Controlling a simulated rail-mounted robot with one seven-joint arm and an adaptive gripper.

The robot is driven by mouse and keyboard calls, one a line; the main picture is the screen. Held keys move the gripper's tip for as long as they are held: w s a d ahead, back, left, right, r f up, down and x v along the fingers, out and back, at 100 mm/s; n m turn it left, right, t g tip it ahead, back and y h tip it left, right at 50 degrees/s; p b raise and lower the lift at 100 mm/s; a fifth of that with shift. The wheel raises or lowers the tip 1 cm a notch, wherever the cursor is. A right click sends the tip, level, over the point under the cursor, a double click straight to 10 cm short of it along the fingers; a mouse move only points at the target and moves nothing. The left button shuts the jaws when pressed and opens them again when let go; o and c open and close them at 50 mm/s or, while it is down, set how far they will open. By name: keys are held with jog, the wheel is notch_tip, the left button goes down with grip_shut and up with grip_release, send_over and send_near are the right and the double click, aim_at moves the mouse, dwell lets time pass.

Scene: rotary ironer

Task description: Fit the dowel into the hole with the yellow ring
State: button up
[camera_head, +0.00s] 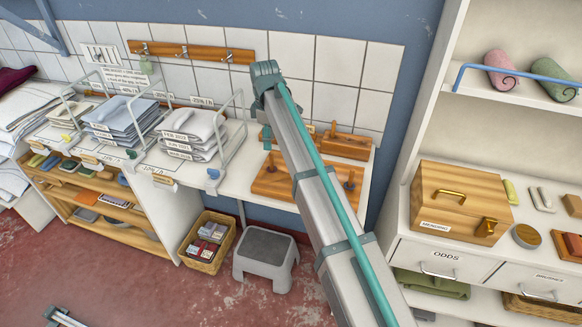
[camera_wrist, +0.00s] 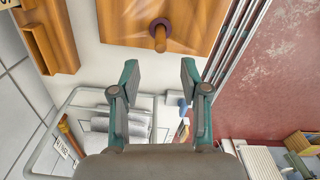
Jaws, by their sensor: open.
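A wooden board (camera_head: 300,186) lies on the white counter in the head view, partly hidden by my arm. A wooden dowel (camera_head: 350,178) stands upright near its right end. In the wrist view a round dowel (camera_wrist: 160,40) stands on the board (camera_wrist: 115,22), with a purple ring around its base. My gripper (camera_wrist: 160,70) is open and empty in the wrist view. Its two fingers are apart, just below the dowel in the picture and not around it. I cannot make out a yellow ring in either view.
A second wooden block with a peg (camera_head: 345,143) stands behind the board, by the tiled wall. Wire racks with folded cloths (camera_head: 190,130) stand to the left. A shelf unit with a wooden box (camera_head: 460,200) is at the right. A grey stool (camera_head: 265,255) stands below the counter.

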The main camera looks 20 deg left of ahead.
jog(key=p, duration=0.2)
send_over(271, 163)
jog(key=f, duration=0.4)
jog(key=shift+w+a+f, duration=0.3)
jog(key=shift+a+f, duration=0.05)
jog(key=shift+w+d+f+p, duration=0.15)
jog(key=shift+f+p, duration=0.45)
jog(key=shift+f, duration=0.85)
jog(key=shift+s+d+f+p, duration=0.1)
jog(key=shift+f+p, duration=0.45)
jog(key=shift+f, duration=0.85)
jog(key=shift+c, duration=0.3)
grip_shut()
